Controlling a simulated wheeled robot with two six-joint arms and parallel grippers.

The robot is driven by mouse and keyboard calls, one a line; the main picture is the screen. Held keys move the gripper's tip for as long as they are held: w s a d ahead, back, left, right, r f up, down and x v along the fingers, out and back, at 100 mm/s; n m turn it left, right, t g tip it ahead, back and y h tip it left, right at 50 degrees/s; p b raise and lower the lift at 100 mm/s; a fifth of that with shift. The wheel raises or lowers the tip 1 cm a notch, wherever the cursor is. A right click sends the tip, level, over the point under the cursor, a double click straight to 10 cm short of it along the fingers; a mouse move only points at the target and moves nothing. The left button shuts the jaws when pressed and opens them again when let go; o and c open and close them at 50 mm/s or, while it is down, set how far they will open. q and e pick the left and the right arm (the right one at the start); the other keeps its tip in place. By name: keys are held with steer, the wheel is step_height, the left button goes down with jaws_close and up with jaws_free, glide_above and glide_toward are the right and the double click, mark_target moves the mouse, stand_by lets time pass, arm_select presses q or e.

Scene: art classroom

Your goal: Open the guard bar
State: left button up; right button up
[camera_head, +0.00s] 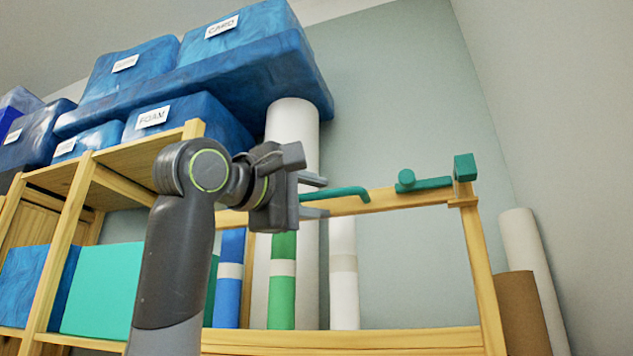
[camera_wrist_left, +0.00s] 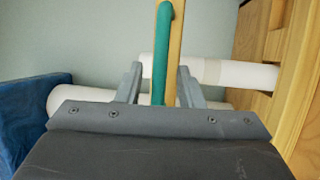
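The guard bar looks like the pale wooden rail (camera_head: 378,201) across the front of the roll rack. A green rod-like handle (camera_head: 345,192) lies along its left part. A green knobbed piece (camera_head: 406,181) and a green end block (camera_head: 465,167) sit at its right end. My left gripper (camera_head: 321,196) is open at the handle's left end, one finger above and one below. In the left wrist view, the handle (camera_wrist_left: 162,55) runs between the two open fingers (camera_wrist_left: 158,84), with visible gaps on both sides, beside the wooden rail (camera_wrist_left: 175,45). My right gripper is out of view.
Behind the rail stand paper rolls: white (camera_head: 343,270), green (camera_head: 283,280) and blue (camera_head: 229,275). Shelving (camera_head: 60,240) with blue boxes (camera_head: 180,115) fills the left. A white roll (camera_head: 533,270) and a brown roll (camera_head: 522,310) stand right of the rack.

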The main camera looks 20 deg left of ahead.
arm_select(q)
steer(key=shift+w+d, duration=0.2)
steer(key=shift+w, duration=0.15)
steer(key=shift+s+r, duration=0.1)
steer(key=shift+s, duration=0.05)
steer(key=shift+d, duration=0.15)
steer(key=shift+d, duration=0.1)
steer(key=shift+c, duration=1.3)
jaws_close()
